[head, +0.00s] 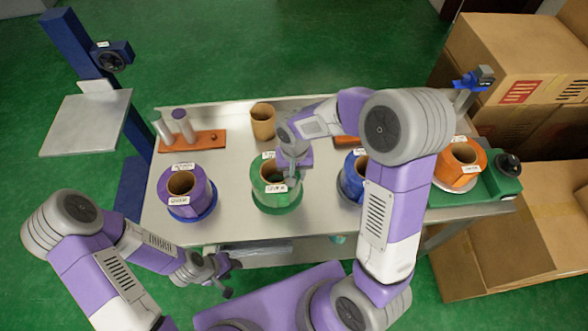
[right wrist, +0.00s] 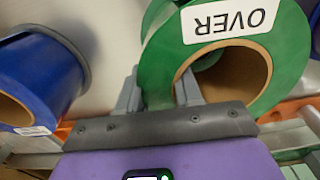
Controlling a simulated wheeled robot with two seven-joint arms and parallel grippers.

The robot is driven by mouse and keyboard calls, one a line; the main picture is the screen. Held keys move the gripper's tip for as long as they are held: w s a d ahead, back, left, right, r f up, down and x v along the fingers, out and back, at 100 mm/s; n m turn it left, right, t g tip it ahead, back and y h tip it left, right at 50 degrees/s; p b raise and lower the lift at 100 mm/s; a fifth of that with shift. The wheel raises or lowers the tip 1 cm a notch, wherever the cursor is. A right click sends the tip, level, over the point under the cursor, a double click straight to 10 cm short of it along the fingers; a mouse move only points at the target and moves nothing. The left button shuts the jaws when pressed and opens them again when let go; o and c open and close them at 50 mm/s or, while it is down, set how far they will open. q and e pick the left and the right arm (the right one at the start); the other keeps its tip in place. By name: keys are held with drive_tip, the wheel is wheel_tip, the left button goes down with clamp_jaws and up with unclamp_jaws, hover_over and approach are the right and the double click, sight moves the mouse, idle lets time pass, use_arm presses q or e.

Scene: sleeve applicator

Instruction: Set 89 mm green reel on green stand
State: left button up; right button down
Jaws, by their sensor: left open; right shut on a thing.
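The green reel (head: 265,187) with a brown core stands near the middle of the table. In the right wrist view the reel (right wrist: 160,62) carries a white label reading "OVER". My right gripper (head: 292,177) is shut on its wall; in the right wrist view one finger of the gripper (right wrist: 160,88) is at the core and the other outside. A green round base (head: 279,209), apparently the green stand, shows under the reel; whether they touch I cannot tell. My left gripper (head: 218,274) is open and empty, in front of the table's front edge.
A purple reel (head: 173,190) stands left, a blue reel (head: 350,183) right, partly behind my right arm. An orange reel (head: 472,173) is near a green device (head: 488,184) with a black knob. A brown tube (head: 263,122) and an orange pegged block (head: 193,141) stand behind.

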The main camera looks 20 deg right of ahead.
wheel_tip(320, 180, down, 3)
drive_tip(key=shift+w+b, duration=0.1)
drive_tip(key=shift+b, duration=0.25)
drive_tip(key=shift+r, duration=0.1)
drive_tip(key=c, duration=0.8)
unclamp_jaws()
drive_tip(key=shift+o, duration=0.2)
wheel_tip(320, 180, up, 12)
drive_tip(key=p, duration=0.3)
